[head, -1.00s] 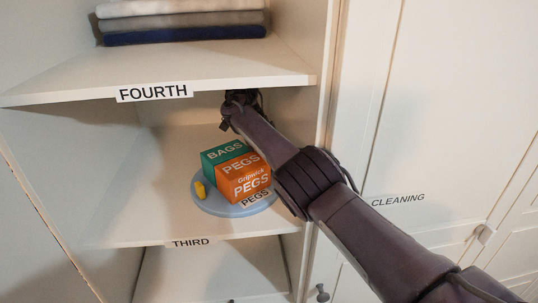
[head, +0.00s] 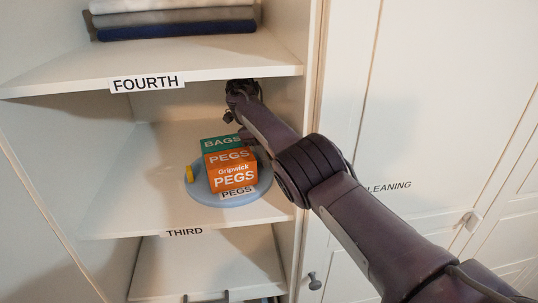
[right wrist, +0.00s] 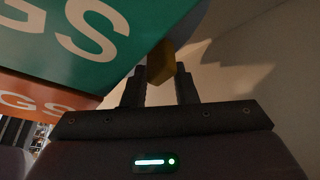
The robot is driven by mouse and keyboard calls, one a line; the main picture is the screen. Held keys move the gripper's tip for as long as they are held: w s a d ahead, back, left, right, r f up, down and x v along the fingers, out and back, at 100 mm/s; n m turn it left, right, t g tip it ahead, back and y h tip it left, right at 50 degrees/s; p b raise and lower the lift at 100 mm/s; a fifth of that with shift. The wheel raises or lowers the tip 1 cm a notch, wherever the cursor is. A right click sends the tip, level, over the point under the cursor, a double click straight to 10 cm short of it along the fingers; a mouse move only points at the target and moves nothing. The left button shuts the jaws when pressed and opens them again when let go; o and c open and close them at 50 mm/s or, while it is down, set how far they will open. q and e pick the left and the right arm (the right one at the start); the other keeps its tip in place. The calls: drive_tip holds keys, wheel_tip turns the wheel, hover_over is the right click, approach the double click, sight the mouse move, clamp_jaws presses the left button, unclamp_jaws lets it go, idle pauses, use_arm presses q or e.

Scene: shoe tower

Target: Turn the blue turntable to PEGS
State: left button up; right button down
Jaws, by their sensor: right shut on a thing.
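The blue turntable (head: 207,197) stands on the shelf above the THIRD label in the head view. Its PEGS label (head: 237,193) faces the front. A green BAGS box (head: 222,144) and orange PEGS boxes (head: 234,177) stand on it. A yellow knob (head: 190,173) shows at its left edge. My right arm reaches in from the right, and its fingertips are hidden at the back by the boxes. In the right wrist view, my right gripper (right wrist: 161,80) is shut on another yellow knob (right wrist: 160,62), close beside the green box. My left gripper is not in view.
The FOURTH shelf (head: 180,65) is just above my right wrist and holds folded cloths (head: 175,22). The cabinet's side wall is close to the right of my arm. The shelf left of the turntable is clear.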

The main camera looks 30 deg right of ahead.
drive_tip(key=shift+s+a+f, duration=0.15)
drive_tip(key=shift+a+f, duration=0.1)
drive_tip(key=shift+f, duration=0.05)
drive_tip(key=c, duration=1.4)
unclamp_jaws()
drive_tip(key=shift+a, duration=0.15)
drive_tip(key=shift+r, duration=0.1)
